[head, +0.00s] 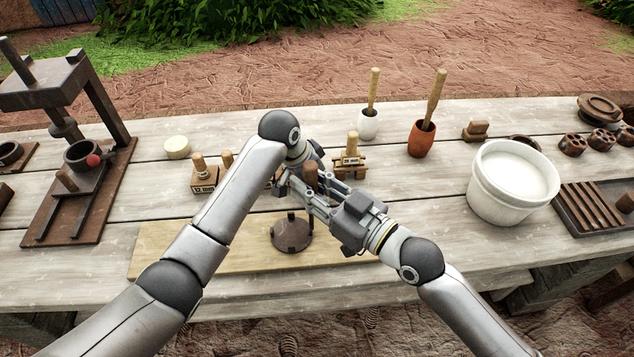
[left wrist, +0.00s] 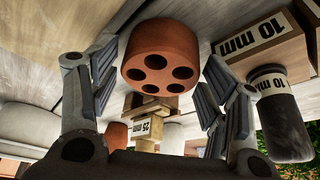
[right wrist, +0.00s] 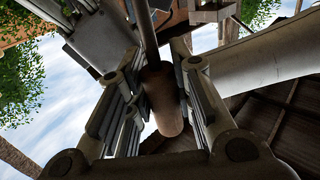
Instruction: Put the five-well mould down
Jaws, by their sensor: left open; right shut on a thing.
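The five-well mould is a round red-brown clay block (left wrist: 170,58) with several holes in its face, seen in the left wrist view. It stands between the fingers of my left gripper (left wrist: 155,95), which is open with space on both sides. In the head view my left arm hides most of that spot and the left gripper (head: 300,165). My right gripper (head: 318,192) is shut on a brown wooden handle (head: 311,174), which shows with a rod in the right wrist view (right wrist: 164,100). Below it is a dark notched disc (head: 292,234); I cannot tell whether handle and disc join.
A block labelled 25 mm (head: 350,165) and a labelled wooden block (head: 204,178) stand close by. A dark press (head: 70,150) is at the left. A white tub (head: 513,182) and a slatted tray (head: 595,210) are at the right. The pale board (head: 180,262) has bare room.

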